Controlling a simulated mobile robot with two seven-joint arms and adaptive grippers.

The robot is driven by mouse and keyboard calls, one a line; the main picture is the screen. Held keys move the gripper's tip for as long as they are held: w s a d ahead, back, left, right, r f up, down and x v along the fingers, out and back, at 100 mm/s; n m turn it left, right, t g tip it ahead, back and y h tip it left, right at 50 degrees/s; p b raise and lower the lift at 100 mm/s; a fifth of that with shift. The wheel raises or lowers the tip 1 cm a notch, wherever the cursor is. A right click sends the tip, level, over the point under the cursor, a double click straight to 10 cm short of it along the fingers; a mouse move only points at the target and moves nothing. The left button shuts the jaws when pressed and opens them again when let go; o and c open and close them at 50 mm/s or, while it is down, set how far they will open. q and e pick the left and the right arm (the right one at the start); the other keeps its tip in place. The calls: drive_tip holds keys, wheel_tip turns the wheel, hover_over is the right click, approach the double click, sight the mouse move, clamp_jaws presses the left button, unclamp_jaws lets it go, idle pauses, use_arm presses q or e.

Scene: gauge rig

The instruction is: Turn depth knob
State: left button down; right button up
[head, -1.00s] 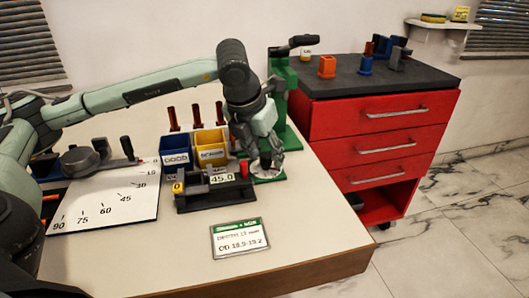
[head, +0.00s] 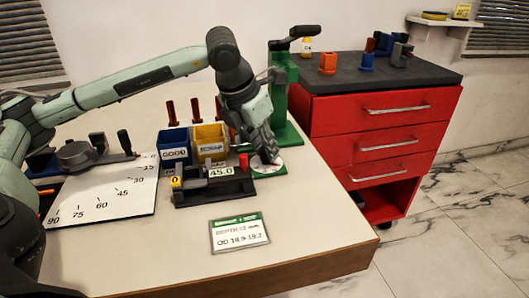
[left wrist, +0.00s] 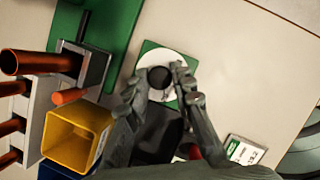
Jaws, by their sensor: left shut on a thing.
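The depth knob is a black round knob (left wrist: 159,77) on a white dial disc (left wrist: 150,62) with a green square base, seen in the left wrist view. In the head view the white dial (head: 265,170) lies on the table to the right of the gauge block. My left gripper (left wrist: 160,88) points down over the dial with its fingers on either side of the knob, shut on it. In the head view my left gripper (head: 268,157) hides the knob. My right gripper is in neither view.
A yellow bin (head: 210,140) and a blue bin (head: 174,140) stand left of the gripper. The black gauge (head: 215,188) reads 45.0. A green press (head: 284,95) rises behind the dial. A sign card (head: 239,233) lies in front. A red cabinet (head: 380,112) stands right.

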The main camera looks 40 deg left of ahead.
use_arm(q)
drive_tip(key=shift+f+m+h+b, duration=0.1)
drive_tip(key=shift+m+h+b, duration=0.5)
drive_tip(key=shift+m, duration=0.6)
drive_tip(key=shift+w+a+m+g+h+b, duration=0.15)
drive_tip(key=shift+m+g+h+b, duration=0.2)
drive_tip(key=shift+m, duration=1.15)
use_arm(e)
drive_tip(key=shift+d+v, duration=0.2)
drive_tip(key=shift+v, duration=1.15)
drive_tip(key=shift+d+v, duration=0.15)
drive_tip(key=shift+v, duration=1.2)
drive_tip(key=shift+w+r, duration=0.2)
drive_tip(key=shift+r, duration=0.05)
use_arm(q)
drive_tip(key=c, duration=1.3)
unclamp_jaws()
drive_tip(key=v, duration=1.2)
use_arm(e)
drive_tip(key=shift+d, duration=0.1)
